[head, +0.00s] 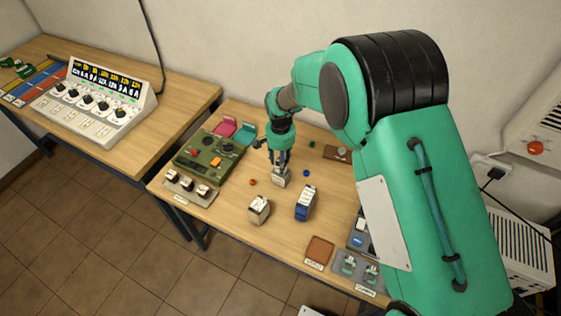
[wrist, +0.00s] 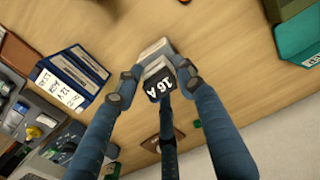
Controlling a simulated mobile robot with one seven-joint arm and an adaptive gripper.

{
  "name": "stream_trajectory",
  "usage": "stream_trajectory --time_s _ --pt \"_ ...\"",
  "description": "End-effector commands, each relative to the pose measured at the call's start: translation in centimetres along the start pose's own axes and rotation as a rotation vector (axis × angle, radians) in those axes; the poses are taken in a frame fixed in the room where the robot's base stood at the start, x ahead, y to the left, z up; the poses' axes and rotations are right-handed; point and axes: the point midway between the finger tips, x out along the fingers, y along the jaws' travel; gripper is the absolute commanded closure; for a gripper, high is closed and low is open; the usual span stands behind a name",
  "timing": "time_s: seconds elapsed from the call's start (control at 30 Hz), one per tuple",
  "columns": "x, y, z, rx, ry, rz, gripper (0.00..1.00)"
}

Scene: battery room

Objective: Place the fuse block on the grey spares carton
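The fuse block (head: 280,180) is a small pale grey block. It also shows in the wrist view (wrist: 155,52), with a dark face marked "16 A" toward the camera. My gripper (head: 280,168) reaches down over it, and its fingertips (wrist: 157,72) meet the block's sides; it looks shut on the block. Whether the block touches the table or hangs just above it, I cannot tell. A greyish carton (head: 260,209) with a white label on top, apparently the grey spares carton, stands on the table in front and left of the gripper.
A blue box (head: 305,203) with a white label stands close to the right of the carton; it shows in the wrist view (wrist: 68,78). A green panel (head: 208,154) lies to the left. A brown pad (head: 319,250) lies near the front edge. Small coloured caps lie around the gripper.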

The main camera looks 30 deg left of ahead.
Motion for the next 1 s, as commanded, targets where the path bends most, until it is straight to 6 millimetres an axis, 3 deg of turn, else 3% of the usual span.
stream_trajectory --time_s 0.37,0.57,1.0 --pt "-0.2 0.0 0.0 0.0 0.0 0.0 0.53" --pt "-1.3 0.0 0.0 0.0 0.001 -0.001 0.53" --pt "-7.9 -0.1 -0.1 0.0 0.002 -0.002 0.53"
